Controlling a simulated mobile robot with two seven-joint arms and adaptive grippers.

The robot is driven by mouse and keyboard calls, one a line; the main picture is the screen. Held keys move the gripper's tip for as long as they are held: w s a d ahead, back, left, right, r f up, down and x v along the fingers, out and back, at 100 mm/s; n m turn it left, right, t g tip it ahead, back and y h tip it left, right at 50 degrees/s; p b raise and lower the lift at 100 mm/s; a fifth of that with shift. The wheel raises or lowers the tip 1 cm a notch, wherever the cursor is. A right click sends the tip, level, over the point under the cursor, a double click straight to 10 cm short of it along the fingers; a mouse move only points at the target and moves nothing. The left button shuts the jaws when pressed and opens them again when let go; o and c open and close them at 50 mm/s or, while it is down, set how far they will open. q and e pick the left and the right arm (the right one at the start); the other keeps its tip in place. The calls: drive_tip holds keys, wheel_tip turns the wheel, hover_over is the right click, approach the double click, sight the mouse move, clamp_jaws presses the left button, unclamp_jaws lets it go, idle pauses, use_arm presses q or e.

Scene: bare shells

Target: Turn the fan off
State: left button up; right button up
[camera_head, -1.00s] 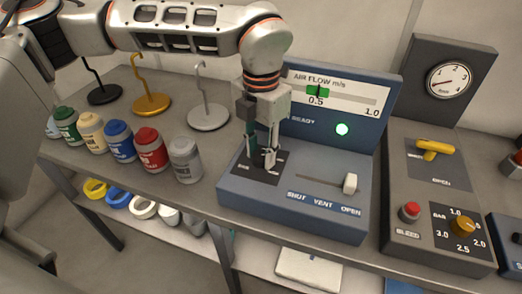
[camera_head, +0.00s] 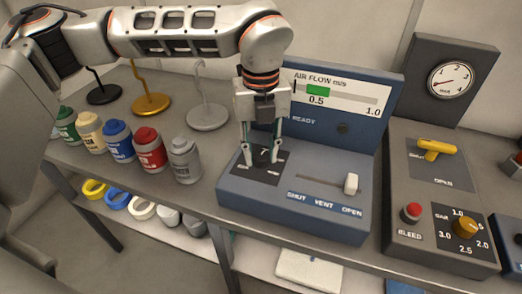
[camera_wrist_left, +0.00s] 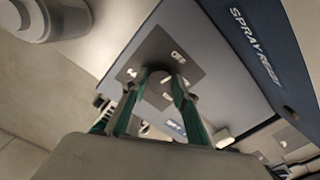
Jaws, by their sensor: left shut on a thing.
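The blue console (camera_head: 240,195) has a dark knob (camera_wrist_left: 158,92) on a black plate at its left, with an OFF label visible in the left wrist view. My left gripper (camera_head: 263,160) comes down from above and is shut on the knob, one finger on each side; the fingers mostly hide it in the head view. The air flow gauge (camera_head: 352,98) has its black pointer at the left end, left of the green band. The ready lamp (camera_head: 343,129) is dark. My right gripper is in neither view.
The console also has a slider (camera_head: 351,184) at its OPEN end. Several bottles (camera_head: 150,150) stand left of it, the grey one (camera_head: 185,160) nearest. Hooked stands (camera_head: 208,117) are behind them. A grey panel (camera_head: 440,185) with a yellow handle and gauge stands right.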

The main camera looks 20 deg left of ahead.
sight(261, 154)
use_arm(q)
drive_tip(key=shift+n, duration=1.4)
drive_tip(key=shift+r, duration=0.1)
drive_tip(key=o, duration=1.1)
wheel_tip(261, 154, up, 12)
